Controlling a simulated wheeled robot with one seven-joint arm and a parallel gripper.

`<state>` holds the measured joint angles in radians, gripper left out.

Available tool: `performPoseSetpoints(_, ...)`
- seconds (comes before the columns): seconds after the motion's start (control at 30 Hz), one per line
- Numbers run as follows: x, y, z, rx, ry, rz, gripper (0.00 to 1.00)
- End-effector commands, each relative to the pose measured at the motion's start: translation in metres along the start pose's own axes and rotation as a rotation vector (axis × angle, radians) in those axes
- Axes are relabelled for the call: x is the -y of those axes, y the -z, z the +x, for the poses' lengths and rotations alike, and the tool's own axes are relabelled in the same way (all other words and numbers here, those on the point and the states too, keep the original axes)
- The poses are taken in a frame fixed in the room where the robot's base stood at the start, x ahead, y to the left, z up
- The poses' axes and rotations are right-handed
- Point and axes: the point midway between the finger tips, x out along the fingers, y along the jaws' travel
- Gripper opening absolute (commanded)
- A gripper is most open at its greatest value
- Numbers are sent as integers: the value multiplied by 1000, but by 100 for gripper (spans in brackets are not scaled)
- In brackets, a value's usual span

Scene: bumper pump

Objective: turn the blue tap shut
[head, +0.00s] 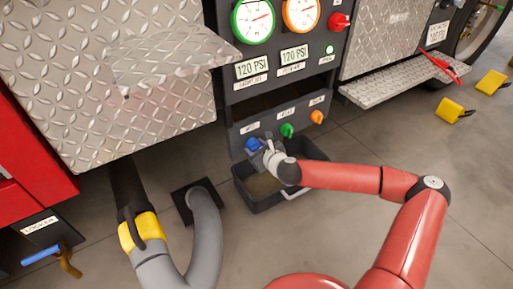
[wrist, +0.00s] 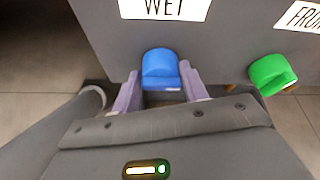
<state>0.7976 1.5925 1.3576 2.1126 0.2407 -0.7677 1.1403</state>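The blue tap (head: 252,144) is the leftmost of three knobs on the dark pump panel (head: 240,115). In the wrist view the blue tap (wrist: 160,68) sits below a label reading "WET". My gripper (head: 262,148) is at the tap, partly covering it in the head view. In the wrist view the two purple fingers of my gripper (wrist: 159,80) stand on either side of the tap's lower part. A narrow gap seems to show beside each finger, so the gripper looks open around the tap. Contact is hard to judge.
A green knob (head: 287,130) and an orange knob (head: 317,117) sit to the right. A dark tray (head: 248,199) lies below the panel. A grey hose (head: 207,235) rises left of it. A diamond-plate step (head: 385,90) juts out at right. Yellow chocks (head: 450,109) lie on the floor.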

Motion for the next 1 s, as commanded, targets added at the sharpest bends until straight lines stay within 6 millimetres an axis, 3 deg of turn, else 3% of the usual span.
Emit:
performPoseSetpoints(0.07,2,0,0,0,4,0,21)
performPoseSetpoints(0.47,2,-1,0,-5,35,-75,21)
performPoseSetpoints(1.0,-1,-1,1,-33,207,-505,21)
